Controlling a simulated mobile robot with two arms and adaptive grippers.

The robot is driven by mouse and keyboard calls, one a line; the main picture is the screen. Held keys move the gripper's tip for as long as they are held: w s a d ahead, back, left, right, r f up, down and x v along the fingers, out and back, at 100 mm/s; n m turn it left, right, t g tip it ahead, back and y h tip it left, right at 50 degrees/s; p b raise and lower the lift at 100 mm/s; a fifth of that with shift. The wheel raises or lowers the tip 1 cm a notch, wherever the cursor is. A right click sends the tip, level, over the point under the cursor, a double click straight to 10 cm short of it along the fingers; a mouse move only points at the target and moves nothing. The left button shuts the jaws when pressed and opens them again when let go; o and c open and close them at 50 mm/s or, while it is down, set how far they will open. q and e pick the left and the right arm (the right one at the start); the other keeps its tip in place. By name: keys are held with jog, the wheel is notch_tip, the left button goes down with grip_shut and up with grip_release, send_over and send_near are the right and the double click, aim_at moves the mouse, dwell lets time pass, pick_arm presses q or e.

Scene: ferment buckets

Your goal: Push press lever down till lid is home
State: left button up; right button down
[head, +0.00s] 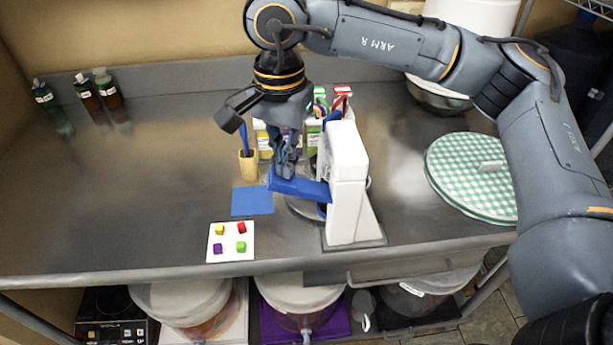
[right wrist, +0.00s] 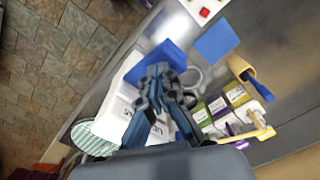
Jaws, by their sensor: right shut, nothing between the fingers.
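The white press (head: 347,185) stands on the steel counter near its front edge. Its blue lever (head: 298,188) sticks out to the left, close to level and slightly tilted. My right gripper (head: 284,174) is shut and empty, pointing down, with its fingertips at the top of the lever near its free end; I cannot tell for sure whether they touch. In the right wrist view the shut fingertips (right wrist: 160,70) overlap the blue lever (right wrist: 172,52). Below the lever a round grey rim shows partly; the lid and its seating are hidden. My left gripper is not in view.
A blue mat (head: 252,201) and a white tile with coloured cubes (head: 216,256) lie left of the press. A yellow holder (head: 248,166) and several labelled bottles stand behind. A green checked round cover (head: 470,160) lies right. The counter's left is largely clear.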

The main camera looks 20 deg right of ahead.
notch_tip(320, 180, up, 7)
jog(key=p, duration=0.4)
dwell(0.4)
